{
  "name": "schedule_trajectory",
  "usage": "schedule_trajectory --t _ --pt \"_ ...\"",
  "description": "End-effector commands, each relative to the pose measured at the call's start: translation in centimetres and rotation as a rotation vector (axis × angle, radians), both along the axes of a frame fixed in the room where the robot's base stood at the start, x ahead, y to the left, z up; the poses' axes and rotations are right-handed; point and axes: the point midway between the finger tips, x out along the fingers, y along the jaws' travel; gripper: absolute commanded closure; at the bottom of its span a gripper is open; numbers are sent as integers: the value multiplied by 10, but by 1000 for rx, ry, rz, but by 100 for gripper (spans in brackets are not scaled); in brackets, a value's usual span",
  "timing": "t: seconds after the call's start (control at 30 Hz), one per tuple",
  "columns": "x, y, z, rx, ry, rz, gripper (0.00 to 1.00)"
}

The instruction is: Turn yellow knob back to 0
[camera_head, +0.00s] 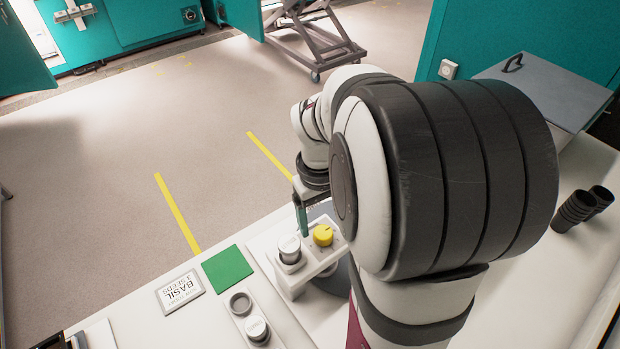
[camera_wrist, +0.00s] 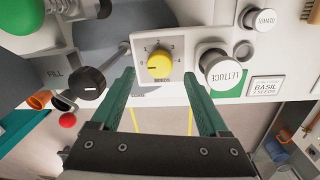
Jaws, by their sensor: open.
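The yellow knob (camera_wrist: 160,64) sits on a white panel with a printed number scale around it and a label below it. A short dark mark shows on its face, towards the left; the exact number it points at is too small to be sure of. In the head view the knob (camera_head: 323,235) is on top of a small white dispenser unit (camera_head: 296,282). My gripper (camera_wrist: 160,73) is open, with its two green fingers at either side below the knob, apart from it. In the head view my gripper (camera_head: 303,218) is beside the knob, partly hidden by my arm.
A white-lidded LETTUCE container (camera_wrist: 222,70) stands close right of the knob. A black FILL knob (camera_wrist: 87,83) is to the left.

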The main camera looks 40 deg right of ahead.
Motion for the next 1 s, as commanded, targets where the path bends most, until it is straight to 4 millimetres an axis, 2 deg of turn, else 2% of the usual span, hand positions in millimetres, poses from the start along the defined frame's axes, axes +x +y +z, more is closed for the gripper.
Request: schedule_trajectory --t 0.2,0.3,0.4,0.57,0.83,0.87,0.9,0.97,1.0 --pt "2 3 65 -3 -7 0 22" --pt "2 5 92 -3 -5 2 22" --pt "2 6 110 -3 -3 2 22" --pt "2 7 122 0 -2 2 22" --pt "0 11 122 3 -2 -1 22" --pt "-2 19 121 9 -4 -6 22" --pt "-8 36 117 24 -10 -20 22" --pt "-26 75 108 61 -19 -59 22" --pt "-43 101 98 89 -21 -94 22"
